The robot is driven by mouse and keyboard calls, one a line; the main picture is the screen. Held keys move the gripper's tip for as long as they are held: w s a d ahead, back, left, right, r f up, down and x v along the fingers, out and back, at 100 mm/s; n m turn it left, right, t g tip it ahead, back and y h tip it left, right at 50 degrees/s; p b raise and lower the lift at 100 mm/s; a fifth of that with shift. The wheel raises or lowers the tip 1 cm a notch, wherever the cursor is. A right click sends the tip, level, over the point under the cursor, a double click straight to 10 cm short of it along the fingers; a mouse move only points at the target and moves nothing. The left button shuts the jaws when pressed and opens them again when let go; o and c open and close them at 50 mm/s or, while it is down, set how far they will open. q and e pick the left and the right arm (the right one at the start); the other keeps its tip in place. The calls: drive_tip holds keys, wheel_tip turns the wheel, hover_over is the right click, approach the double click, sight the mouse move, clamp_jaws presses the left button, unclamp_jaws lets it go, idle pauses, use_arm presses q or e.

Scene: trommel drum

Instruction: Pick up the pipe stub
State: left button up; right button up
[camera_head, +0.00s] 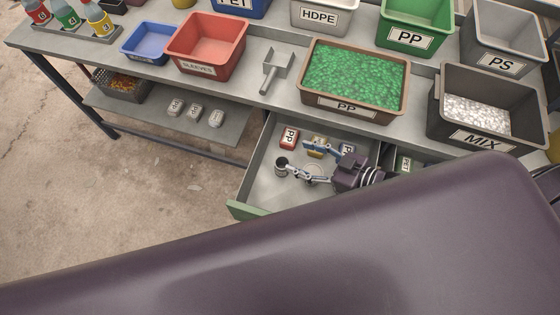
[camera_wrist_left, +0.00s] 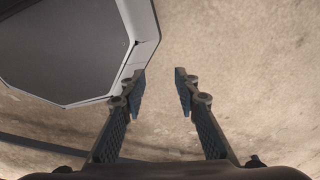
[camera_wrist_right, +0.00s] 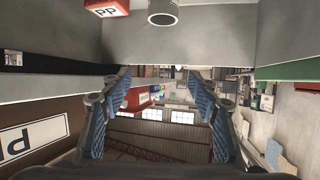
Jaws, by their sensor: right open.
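The pipe stub (camera_head: 281,164) is a short grey hollow cylinder standing in the open drawer (camera_head: 257,183). In the right wrist view, the pipe stub (camera_wrist_right: 163,19) shows at the top, its round opening visible. My right gripper (camera_head: 298,157) reaches into the drawer from the right with its fingers apart. One fingertip appears close to the stub; I cannot tell whether it touches. In its wrist view, nothing is between the right fingers (camera_wrist_right: 159,80). My left gripper (camera_wrist_left: 160,79) is open and empty above the floor, and it is outside the head view.
A red PP box (camera_head: 289,138), other small labelled boxes and a pale ring (camera_head: 314,169) lie near the right gripper. Above the drawer, the bench (camera_head: 268,104) carries a brown PP bin (camera_head: 352,109), a scoop (camera_head: 272,71) and a MIX bin (camera_head: 483,140). The drawer's left part is clear.

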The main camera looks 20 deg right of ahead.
wheel_tip(320, 180, down, 3)
drive_tip(key=b, duration=0.8)
approach(282, 162)
drive_tip(key=shift+w+a+f, duration=0.65)
drive_tip(key=shift+a+f, duration=0.05)
drive_tip(key=shift+a, duration=0.05)
drive_tip(key=shift+f, duration=0.2)
drive_tip(key=shift+w, duration=0.1)
drive_tip(key=shift+x, duration=3.85)
use_arm(q)
wheel_tip(282, 162, down, 8)
drive_tip(key=s, duration=0.1)
drive_tip(key=shift+s+f, duration=0.15)
drive_tip(key=shift+s, duration=0.15)
use_arm(e)
drive_tip(key=shift+r, duration=0.1)
drive_tip(key=shift+c, duration=0.3)
